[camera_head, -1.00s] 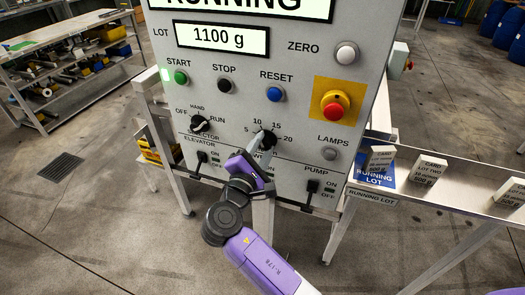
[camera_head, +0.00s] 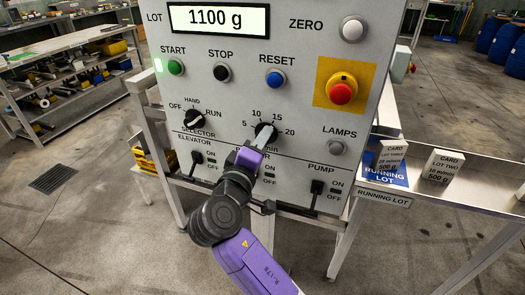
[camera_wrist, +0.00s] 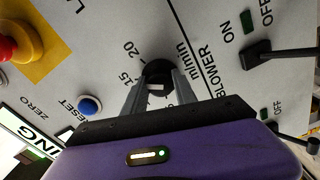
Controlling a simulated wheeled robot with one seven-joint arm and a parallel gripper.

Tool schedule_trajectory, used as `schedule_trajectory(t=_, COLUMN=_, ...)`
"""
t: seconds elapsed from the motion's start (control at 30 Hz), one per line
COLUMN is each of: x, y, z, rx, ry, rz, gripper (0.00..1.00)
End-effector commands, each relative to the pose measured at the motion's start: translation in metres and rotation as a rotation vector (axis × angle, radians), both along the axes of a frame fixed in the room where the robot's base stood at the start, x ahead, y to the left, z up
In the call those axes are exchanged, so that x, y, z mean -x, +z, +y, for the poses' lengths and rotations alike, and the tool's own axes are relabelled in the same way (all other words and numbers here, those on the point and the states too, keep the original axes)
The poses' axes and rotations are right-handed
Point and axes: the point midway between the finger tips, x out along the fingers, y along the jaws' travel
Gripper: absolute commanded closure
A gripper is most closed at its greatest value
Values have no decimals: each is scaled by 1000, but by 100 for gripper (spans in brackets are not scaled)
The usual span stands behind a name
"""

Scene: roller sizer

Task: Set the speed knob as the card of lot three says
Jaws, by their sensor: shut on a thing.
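The black speed knob (camera_head: 266,132) sits on the grey panel under a scale marked 5, 10, 15 and 20 m/min. My gripper (camera_head: 264,136) reaches it from below, with its pale fingers shut on the knob. In the wrist view the fingers of my gripper (camera_wrist: 155,88) lie on either side of the dark knob (camera_wrist: 158,68). The fingers cover part of the knob, so I cannot tell its exact setting.
The selector knob (camera_head: 194,121) and elevator switch (camera_head: 196,160) are left of my gripper, the pump switch (camera_head: 317,190) right. A red emergency button (camera_head: 341,92) and blue reset button (camera_head: 275,79) are above. The display (camera_head: 219,19) reads 1100 g.

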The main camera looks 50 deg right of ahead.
Motion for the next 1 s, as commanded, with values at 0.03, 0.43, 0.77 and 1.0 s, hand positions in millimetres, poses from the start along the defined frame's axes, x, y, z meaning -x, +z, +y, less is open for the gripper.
schedule_trajectory(t=0.03, x=1, y=-7, z=-1, rx=-16, ry=-4, rz=-41, gripper=100)
schedule_trajectory(t=0.43, x=0, y=-9, z=0, rx=-143, ry=-4, rz=-390, gripper=100)
schedule_trajectory(t=0.77, x=0, y=-7, z=-1, rx=-223, ry=-4, rz=-605, gripper=100)
schedule_trajectory(t=1.0, x=-1, y=-6, z=0, rx=-253, ry=-5, rz=-687, gripper=100)
